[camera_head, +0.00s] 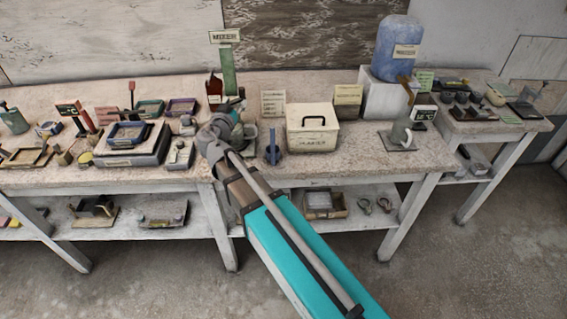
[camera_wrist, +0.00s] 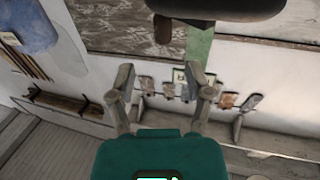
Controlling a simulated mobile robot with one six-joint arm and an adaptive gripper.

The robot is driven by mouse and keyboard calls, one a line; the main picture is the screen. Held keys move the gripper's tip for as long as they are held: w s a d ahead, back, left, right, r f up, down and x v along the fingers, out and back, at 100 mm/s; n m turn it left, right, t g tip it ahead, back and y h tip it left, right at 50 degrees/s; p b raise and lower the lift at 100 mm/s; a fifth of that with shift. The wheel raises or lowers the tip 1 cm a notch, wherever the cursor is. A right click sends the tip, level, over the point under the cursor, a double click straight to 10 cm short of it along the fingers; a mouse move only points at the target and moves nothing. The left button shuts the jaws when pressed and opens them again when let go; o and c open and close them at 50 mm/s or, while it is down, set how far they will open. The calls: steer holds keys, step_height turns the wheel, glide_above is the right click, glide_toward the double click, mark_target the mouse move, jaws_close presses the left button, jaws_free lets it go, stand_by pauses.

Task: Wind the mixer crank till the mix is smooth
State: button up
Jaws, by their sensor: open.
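A green upright post (camera_head: 228,72) with a small sign (camera_head: 225,37) on top stands at the back of the bench; the sign is too small to read surely. A dark red piece (camera_head: 213,88) is beside it, and I cannot tell whether it is the mixer crank. My gripper (camera_head: 233,108) is over the bench in front of the post, partly hidden by my arm. In the wrist view my gripper (camera_wrist: 162,76) has its fingers apart with nothing between them. A green strip (camera_wrist: 199,50) and a brown stub (camera_wrist: 163,29) under a dark rounded shape show beyond the fingers. No mix is visible.
A cream lidded box (camera_head: 312,128) stands right of my gripper, with a blue cylinder (camera_head: 273,154) between. A blue jug (camera_head: 397,45) sits on a white block farther right. Trays and tools crowd the left bench (camera_head: 190,85).

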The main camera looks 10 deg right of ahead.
steer(key=s+a+m+g+h, duration=0.3)
steer(key=a+m+g+h, duration=0.1)
steer(key=a, duration=0.4)
steer(key=s+a+m+g+h, duration=0.4)
steer(key=a, duration=0.4)
steer(key=s+d+f+n+g+y+p, duration=0.1)
steer(key=d+f+n+g+y+p, duration=0.35)
steer(key=d, duration=1.15)
steer(key=s+d+f+n+g+y, duration=0.2)
steer(key=s+d+f+y, duration=0.1)
steer(key=s+d, duration=0.1)
steer(key=s+d+f+n+g+y+p, duration=0.1)
steer(key=s+d+f+n+y, duration=0.2)
steer(key=d, duration=0.4)
steer(key=shift+s+d+f+g+y, duration=0.35)
steer(key=shift+s+f+y, duration=0.15)
steer(key=shift+s, duration=0.55)
stand_by(0.6)
